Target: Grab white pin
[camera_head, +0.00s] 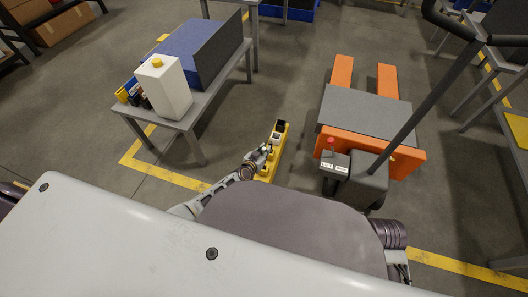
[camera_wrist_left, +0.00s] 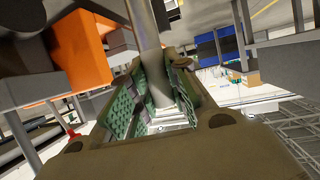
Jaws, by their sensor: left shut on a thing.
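My left gripper (camera_head: 265,150) reaches out beyond my body, beside a narrow yellow piece (camera_head: 264,172) with dark and pale parts on top. In the left wrist view, the green-padded fingers of the gripper (camera_wrist_left: 152,100) are closed around a pale grey-white rod, which looks like the white pin (camera_wrist_left: 147,30). The rod runs from the top edge of that view down between the pads. Its lower end is hidden between the fingers. In the head view the pin cannot be told apart at the gripper. My right gripper does not show.
A grey table (camera_head: 187,124) at the upper left bears a white canister (camera_head: 163,88), a blue box (camera_head: 190,48) and small bottles. An orange pallet jack (camera_head: 400,160) with a grey deck stands right of the gripper. Grey floor lies between them.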

